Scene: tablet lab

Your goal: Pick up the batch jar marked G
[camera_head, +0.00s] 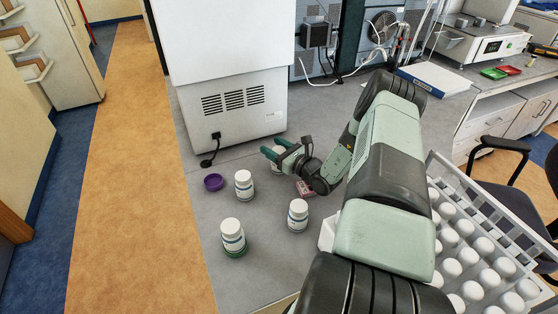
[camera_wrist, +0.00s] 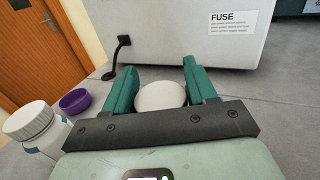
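Several white-capped jars stand upright on the grey bench: a left jar (camera_head: 243,185), a front-left jar (camera_head: 233,236) in a green ring, a front-right jar (camera_head: 298,215) and a rear jar (camera_head: 276,167) partly hidden by my gripper. Their letters are too small to read, so I cannot tell which is G. My gripper (camera_head: 277,149) is at the rear jar, its green fingers apart on either side of it. The wrist view shows the white cap (camera_wrist: 160,96) between the fingers (camera_wrist: 160,75); contact is unclear. The left jar (camera_wrist: 33,128) also shows there.
A large white machine (camera_head: 235,100) closes off the back. A rack (camera_head: 505,220) of white-capped jars stands at right.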

